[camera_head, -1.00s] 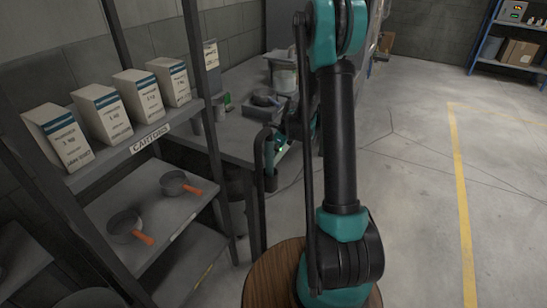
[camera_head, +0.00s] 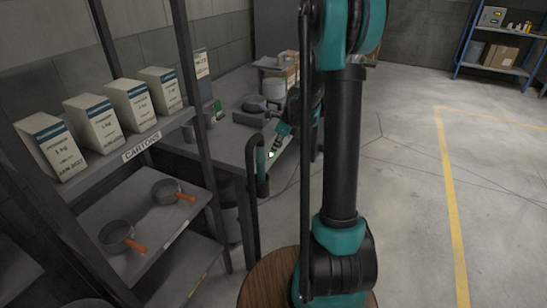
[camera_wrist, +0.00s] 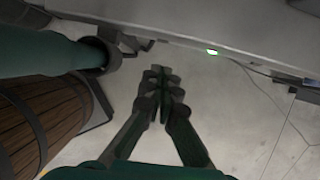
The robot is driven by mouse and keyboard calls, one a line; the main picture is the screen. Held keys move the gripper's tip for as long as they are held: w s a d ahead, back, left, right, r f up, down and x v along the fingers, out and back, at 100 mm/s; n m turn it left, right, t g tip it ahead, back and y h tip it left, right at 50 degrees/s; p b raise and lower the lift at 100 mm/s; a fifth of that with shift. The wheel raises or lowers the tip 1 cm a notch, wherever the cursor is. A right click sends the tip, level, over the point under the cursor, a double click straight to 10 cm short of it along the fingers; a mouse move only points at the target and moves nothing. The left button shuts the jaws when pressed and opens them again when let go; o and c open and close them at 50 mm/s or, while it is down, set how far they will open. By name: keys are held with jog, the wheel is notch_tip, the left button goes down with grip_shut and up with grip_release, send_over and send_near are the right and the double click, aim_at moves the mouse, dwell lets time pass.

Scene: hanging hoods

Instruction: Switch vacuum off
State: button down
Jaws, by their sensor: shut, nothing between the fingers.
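My gripper (camera_wrist: 160,78) is shut and empty in the wrist view, its dark fingertips together above the grey floor. In the head view my arm's teal end is beside the front edge of the grey table (camera_head: 225,143), partly hidden by my own arm. A green glow also shows by my arm's end in the head view. I cannot tell which object is the vacuum.
Dark equipment (camera_head: 251,115) and a pale container (camera_head: 273,88) stand on the table. A shelf at left holds several cartons (camera_head: 95,122) and two pans (camera_head: 122,238) with orange handles. Floor (camera_head: 410,190) at right is clear. A blue rack (camera_head: 495,68) stands at the back right.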

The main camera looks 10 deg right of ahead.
jog(key=shift+d+r, duration=0.1)
jog(key=shift+r, duration=0.95)
jog(key=shift+s, duration=0.1)
jog(key=s+d+f+n+t+h, duration=0.1)
jog(key=s+n+h, duration=0.2)
jog(key=s+n, duration=2.2)
jog(key=s, duration=0.4)
jog(key=shift+s+d+f+t, duration=0.15)
jog(key=shift+s+f+t, duration=0.1)
jog(key=shift+t, duration=0.15)
